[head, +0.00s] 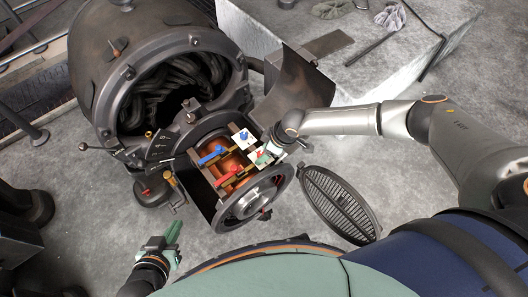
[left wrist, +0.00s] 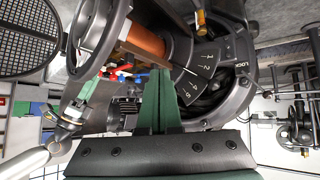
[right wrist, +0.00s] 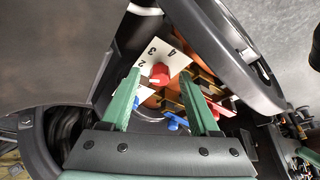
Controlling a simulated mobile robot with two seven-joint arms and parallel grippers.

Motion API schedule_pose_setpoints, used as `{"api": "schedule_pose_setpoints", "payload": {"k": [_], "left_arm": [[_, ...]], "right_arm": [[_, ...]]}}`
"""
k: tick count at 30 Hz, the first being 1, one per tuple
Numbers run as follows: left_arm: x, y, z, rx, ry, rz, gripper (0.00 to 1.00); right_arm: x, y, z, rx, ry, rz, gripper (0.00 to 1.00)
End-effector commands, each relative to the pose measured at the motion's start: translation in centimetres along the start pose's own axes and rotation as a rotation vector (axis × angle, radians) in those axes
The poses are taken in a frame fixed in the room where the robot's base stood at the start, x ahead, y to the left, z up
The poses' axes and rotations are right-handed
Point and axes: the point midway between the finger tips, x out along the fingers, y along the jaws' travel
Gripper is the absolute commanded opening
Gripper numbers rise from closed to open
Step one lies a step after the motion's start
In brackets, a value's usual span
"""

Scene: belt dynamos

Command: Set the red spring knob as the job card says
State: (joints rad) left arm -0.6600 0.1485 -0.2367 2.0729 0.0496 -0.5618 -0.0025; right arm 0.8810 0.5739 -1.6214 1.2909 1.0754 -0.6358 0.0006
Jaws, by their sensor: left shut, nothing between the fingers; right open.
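The red spring knob (right wrist: 160,73) sits on a white numbered plate (right wrist: 150,54); 2, 3 and 4 are readable in the right wrist view. In the head view the knob (head: 261,154) is partly hidden by my right gripper (head: 267,153). My right gripper (right wrist: 160,88) is open, its green fingers on either side of the knob; I cannot tell whether they touch it. My left gripper (head: 174,232) is shut and empty, low in front of the machine; its fingers (left wrist: 162,78) also show in the left wrist view. I cannot make out a job card.
A blue knob (head: 243,135) is on a neighbouring white plate. Red (head: 230,176) and blue (head: 212,155) handles lie across the copper drum (head: 228,160). A handwheel (head: 252,203) and round grille (head: 340,204) are near.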

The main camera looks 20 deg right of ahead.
Motion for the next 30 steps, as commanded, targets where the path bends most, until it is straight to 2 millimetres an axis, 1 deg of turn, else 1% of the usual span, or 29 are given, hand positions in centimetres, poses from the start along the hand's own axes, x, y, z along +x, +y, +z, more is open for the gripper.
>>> {"api": "schedule_pose_setpoints", "payload": {"k": [5,6,22,30], "left_arm": [[-0.11,-0.02,0.27,-0.001,-0.006,-0.001,0.0],[-0.11,-0.02,0.3,-0.001,-0.006,-0.001,0.0],[-0.01,-0.08,0.29,-0.001,-0.004,-0.002,0.0],[0.12,-0.14,-0.13,0.001,0.004,-0.002,0.0]], "right_arm": [[-0.03,-0.01,-0.04,0.0,0.001,0.0,0.62],[-0.03,-0.01,-0.04,0.0,0.001,0.0,0.59],[-0.04,-0.03,-0.01,0.0,0.001,-0.001,0.0],[-0.04,-0.04,0.0,0.001,0.0,-0.001,0.0]]}}
